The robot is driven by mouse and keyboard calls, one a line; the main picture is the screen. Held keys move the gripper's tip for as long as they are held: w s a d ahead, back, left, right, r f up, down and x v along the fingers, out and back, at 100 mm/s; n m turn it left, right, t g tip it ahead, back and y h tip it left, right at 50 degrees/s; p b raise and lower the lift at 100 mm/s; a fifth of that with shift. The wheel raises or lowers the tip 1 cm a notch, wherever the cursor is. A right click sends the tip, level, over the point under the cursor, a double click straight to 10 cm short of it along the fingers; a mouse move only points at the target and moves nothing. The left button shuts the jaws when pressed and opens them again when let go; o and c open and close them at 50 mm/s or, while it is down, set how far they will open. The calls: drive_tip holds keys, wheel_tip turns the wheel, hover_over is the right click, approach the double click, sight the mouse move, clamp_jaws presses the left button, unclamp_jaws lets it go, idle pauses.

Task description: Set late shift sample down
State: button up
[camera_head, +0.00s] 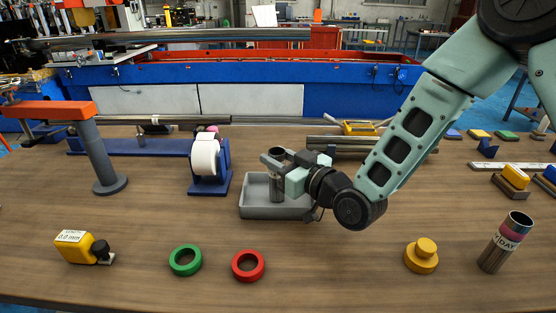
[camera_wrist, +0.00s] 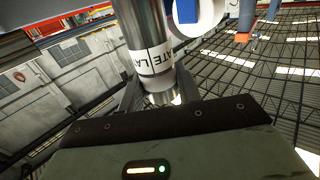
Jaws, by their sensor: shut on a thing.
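The late shift sample is a grey metal tube (camera_head: 276,188). It stands upright in my gripper (camera_head: 274,166), over or in the grey tray (camera_head: 258,212); I cannot tell if its lower end touches the tray floor. In the wrist view the tube (camera_wrist: 143,25) has a white band with black letters reading "ATE LA". My gripper (camera_wrist: 158,100) is shut around it there. In the head view my fingers hide part of the tube, and its label does not show.
Behind the tray stand a blue stand with a white roll (camera_head: 205,157) and several metal bars (camera_head: 345,146). In front lie a green ring (camera_head: 186,273), a red ring (camera_head: 248,280) and a yellow knob (camera_head: 421,262). A "DAY" tube (camera_head: 497,251) leans at right.

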drive_tip(key=shift+f, duration=0.2)
drive_tip(key=shift+f, duration=0.15)
drive_tip(key=o, duration=1.2)
drive_tip(key=shift+c, duration=0.2)
drive_tip(key=shift+r, duration=0.25)
drive_tip(key=p+v, duration=0.6)
drive_tip(key=v, duration=0.6)
drive_tip(key=shift+p, duration=0.35)
